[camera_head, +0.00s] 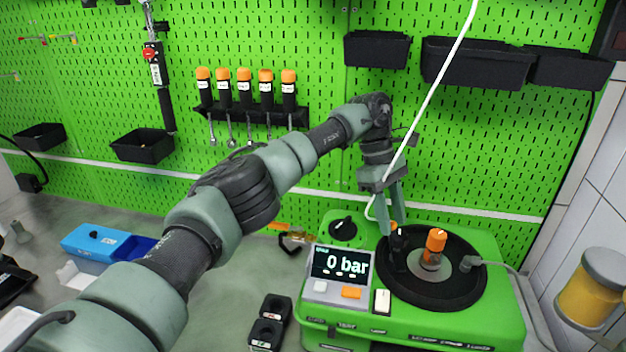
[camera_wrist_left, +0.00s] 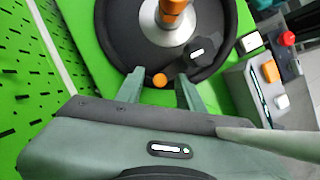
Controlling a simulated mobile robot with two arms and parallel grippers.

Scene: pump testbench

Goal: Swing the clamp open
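The green testbench (camera_head: 400,332) carries a round black plate (camera_head: 459,291) with an upright orange-topped part (camera_head: 436,242) on a metal base at its middle. A black clamp-like piece with an orange tip (camera_head: 397,241) stands at the plate's left rim. In the left wrist view a small orange knob (camera_wrist_left: 159,80) and a black piece (camera_wrist_left: 197,56) with a white mark lie at the rim. My left gripper (camera_head: 390,222) points down here. Its fingers (camera_wrist_left: 160,90) are apart, with the orange knob between and just beyond their tips; contact cannot be told. My right gripper is out of view.
A display (camera_head: 341,265) reads 0 bar, with buttons below it and a black dial (camera_head: 343,229) behind. A yellow jar (camera_head: 590,290) stands at the right. Black bins (camera_head: 478,62) hang on the green pegboard.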

